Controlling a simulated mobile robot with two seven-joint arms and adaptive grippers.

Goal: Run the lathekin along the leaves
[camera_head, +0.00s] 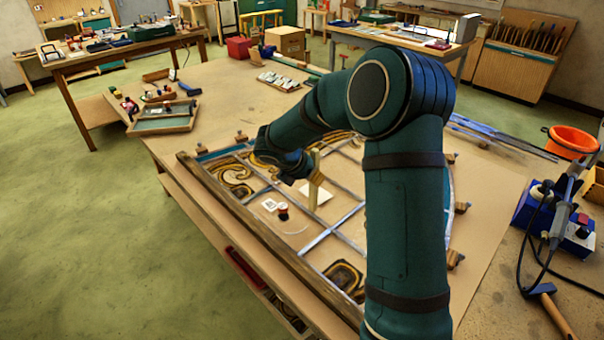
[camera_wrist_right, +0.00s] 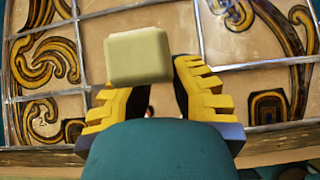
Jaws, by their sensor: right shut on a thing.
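The leaded panel lies flat on the bench. Its grey lead strips (camera_head: 330,232) divide pale glass and brown-and-gold scroll pieces (camera_head: 235,180). My right gripper (camera_head: 303,168) is over the panel's far middle part, shut on the pale lathekin (camera_head: 315,182). The lathekin stands nearly upright; I cannot tell whether its lower end touches the panel. In the right wrist view its blunt pale end (camera_wrist_right: 138,56) sits between the yellow fingers, with lead strips (camera_wrist_right: 270,61) around it. My arm hides the panel's right part. My left gripper is out of view.
A wooden batten (camera_head: 255,230) runs along the panel's left edge. A small dark-and-red pot (camera_head: 283,211) stands on the panel. A parts tray (camera_head: 165,118) sits at the far left. A soldering iron (camera_head: 560,215), hammer (camera_head: 548,300) and orange bucket (camera_head: 572,140) are at right.

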